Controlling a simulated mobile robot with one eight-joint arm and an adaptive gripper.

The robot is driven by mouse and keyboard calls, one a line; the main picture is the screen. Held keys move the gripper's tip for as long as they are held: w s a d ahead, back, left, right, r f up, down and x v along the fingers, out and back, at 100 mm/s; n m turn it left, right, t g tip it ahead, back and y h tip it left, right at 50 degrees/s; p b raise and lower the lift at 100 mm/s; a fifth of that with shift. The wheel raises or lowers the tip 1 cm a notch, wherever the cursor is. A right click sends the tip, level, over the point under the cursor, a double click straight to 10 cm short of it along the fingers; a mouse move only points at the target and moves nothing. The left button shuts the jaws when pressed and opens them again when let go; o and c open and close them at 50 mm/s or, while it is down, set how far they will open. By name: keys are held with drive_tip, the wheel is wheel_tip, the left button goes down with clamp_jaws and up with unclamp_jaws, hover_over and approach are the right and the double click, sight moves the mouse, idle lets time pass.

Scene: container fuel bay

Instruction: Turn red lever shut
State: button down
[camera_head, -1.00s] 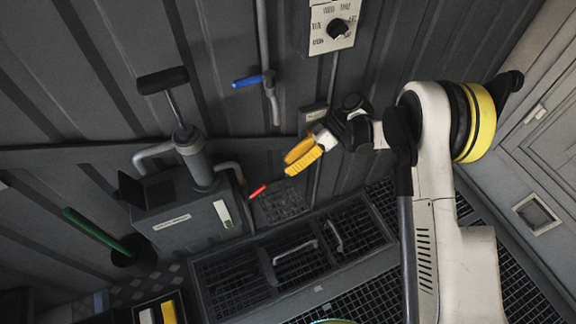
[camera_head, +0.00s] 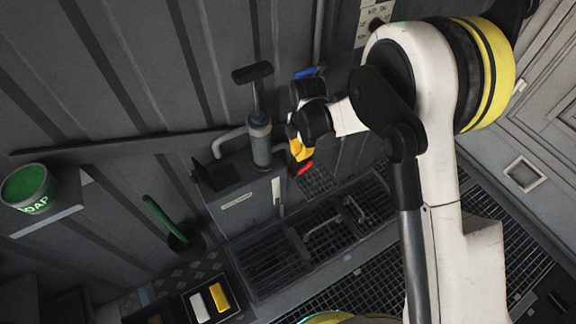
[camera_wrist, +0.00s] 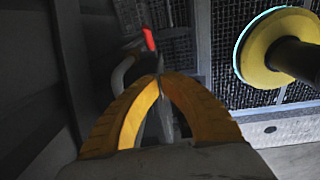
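The red lever (camera_head: 305,168) shows as a short red handle at the right side of the grey pump box, low by the wall. It also shows in the wrist view (camera_wrist: 149,39), just beyond my fingertips. My gripper (camera_head: 300,158) has yellow fingers and is right above the lever in the head view. In the wrist view its two fingers (camera_wrist: 161,76) curve together and their tips meet, with nothing clearly held between them. A gap appears between the tips and the red handle. The lever's pivot is hidden or too dark to make out.
The grey pump box (camera_head: 245,207) with its upright black-handled pump (camera_head: 260,140) stands left of my gripper. Floor grating (camera_head: 275,265) lies below. A green soap tub (camera_head: 28,188) sits on a shelf at left.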

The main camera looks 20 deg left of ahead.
drive_tip(key=b, duration=0.4)
hover_over(303, 169)
drive_tip(key=s, duration=0.4)
wheel_tip(303, 169, down, 9)
drive_tip(key=w+f, duration=0.1)
drive_tip(key=w+f+b, duration=0.1)
drive_tip(key=f, duration=0.1)
drive_tip(key=shift+w+f, duration=0.25)
drive_tip(key=shift+w+d+f+b, duration=0.1)
drive_tip(key=shift+w+b, duration=0.1)
drive_tip(key=shift+b, duration=0.1)
drive_tip(key=shift+g+y, duration=0.3)
